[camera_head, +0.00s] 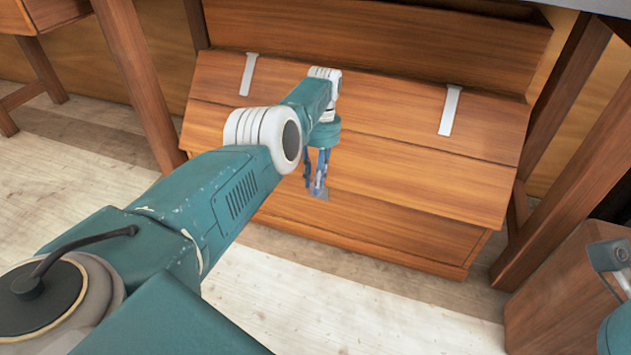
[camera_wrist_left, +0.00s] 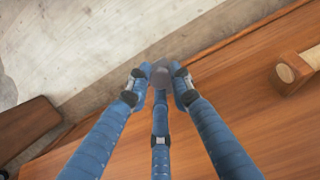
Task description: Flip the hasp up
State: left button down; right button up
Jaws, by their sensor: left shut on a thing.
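The hasp (camera_wrist_left: 160,74) shows in the left wrist view as a small grey piece with a rounded end, between my fingertips. My left gripper (camera_wrist_left: 159,88) has its blue fingers closed around it. In the head view, my left gripper (camera_head: 318,188) points down at the front of the wooden chest (camera_head: 420,170), and a bit of grey hasp (camera_head: 321,194) shows at its fingertips. The fingers hide most of the hasp, so its exact angle is hard to tell. My right gripper is not in view.
Two pale metal straps (camera_head: 249,74) lie on the chest lid, one toward each end. Wooden posts (camera_head: 138,85) stand at both sides. A wooden box (camera_head: 560,290) stands at the lower right. The pale floor (camera_head: 400,310) before the chest is clear.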

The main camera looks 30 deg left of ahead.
pick_arm(q)
jog(key=c, duration=1.6)
grip_release()
jog(key=shift+w+d+r, duration=0.1)
jog(key=shift+w+r, duration=0.1)
jog(key=shift+o, duration=0.3)
jog(key=shift+s+f, duration=0.1)
jog(key=s+v, duration=0.2)
jog(key=v, duration=0.7)
jog(key=shift+d+r, duration=0.25)
jog(key=shift+r, duration=0.35)
